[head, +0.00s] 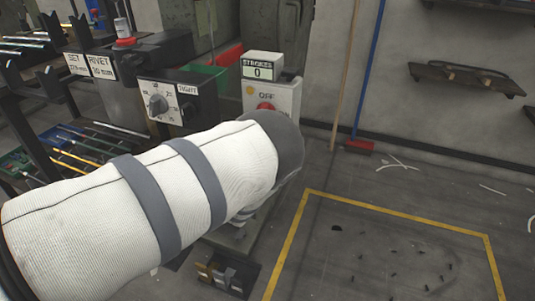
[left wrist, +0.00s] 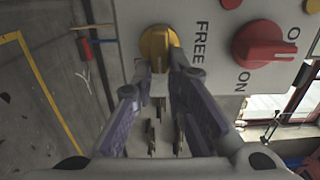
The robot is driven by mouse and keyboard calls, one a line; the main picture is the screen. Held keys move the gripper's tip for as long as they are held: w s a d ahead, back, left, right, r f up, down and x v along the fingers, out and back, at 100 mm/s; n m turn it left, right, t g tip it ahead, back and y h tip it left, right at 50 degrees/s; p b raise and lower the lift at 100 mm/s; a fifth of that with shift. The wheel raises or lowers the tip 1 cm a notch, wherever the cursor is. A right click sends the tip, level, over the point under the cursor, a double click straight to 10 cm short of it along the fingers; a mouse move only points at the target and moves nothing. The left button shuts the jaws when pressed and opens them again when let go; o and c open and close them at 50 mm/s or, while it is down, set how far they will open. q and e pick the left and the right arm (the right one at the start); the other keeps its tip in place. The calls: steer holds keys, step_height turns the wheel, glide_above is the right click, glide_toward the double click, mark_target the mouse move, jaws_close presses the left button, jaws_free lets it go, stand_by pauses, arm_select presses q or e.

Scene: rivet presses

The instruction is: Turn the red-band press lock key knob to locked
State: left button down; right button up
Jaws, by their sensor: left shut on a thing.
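A yellow key knob (left wrist: 158,42) sits on the pale control box (left wrist: 215,18) in the left wrist view, with the word FREE printed beside it. My left gripper (left wrist: 161,72) is shut on the knob's grip, one finger on each side. A large red knob (left wrist: 264,46) with ON printed near it is to the right on the same face. In the head view, the control box (head: 287,98) stands under a STROKES counter reading 0. My left arm's white sleeve hides the yellow knob and the left gripper there. My right gripper is not in view.
A black box with a grey dial (head: 157,104) and a TIGHT label stands left of the control box. A tool rack (head: 75,150) is at the left. A broom (head: 358,146) leans on the wall. The yellow-lined floor at the right is mostly clear.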

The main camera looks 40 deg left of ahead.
arm_select(q)
steer(key=c, duration=1.6)
jaws_free()
steer(key=shift+s, duration=0.1)
steer(key=v, duration=1.2)
